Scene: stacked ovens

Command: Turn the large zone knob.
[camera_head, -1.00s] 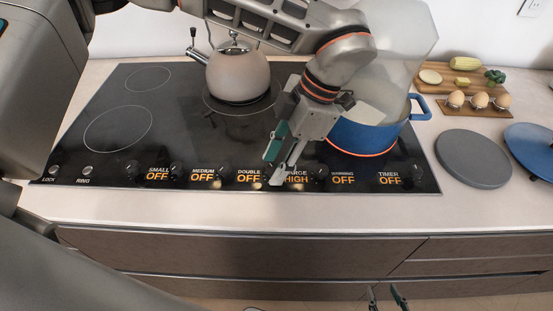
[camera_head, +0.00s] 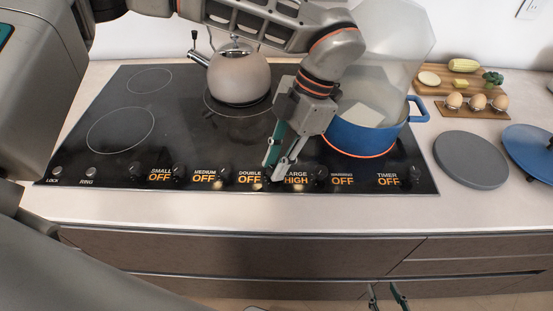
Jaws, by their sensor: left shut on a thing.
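The black cooktop (camera_head: 180,110) has a row of knobs and orange readouts along its front edge. The large zone readout (camera_head: 296,180) shows HIGH. The small, medium, double, warming and timer readouts show OFF. My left gripper (camera_head: 273,172) points down at the front edge, just left of the large readout. It is shut on the large zone knob, which its fingers mostly hide. My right gripper (camera_head: 387,296) is low at the bottom edge, in front of the drawers, with its fingers apart and empty.
A kettle (camera_head: 238,77) stands on the back burner. A blue pot (camera_head: 361,135) with a translucent hood above it sits on a glowing burner right of my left gripper. A grey disc (camera_head: 470,159) and boards with food lie on the right counter.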

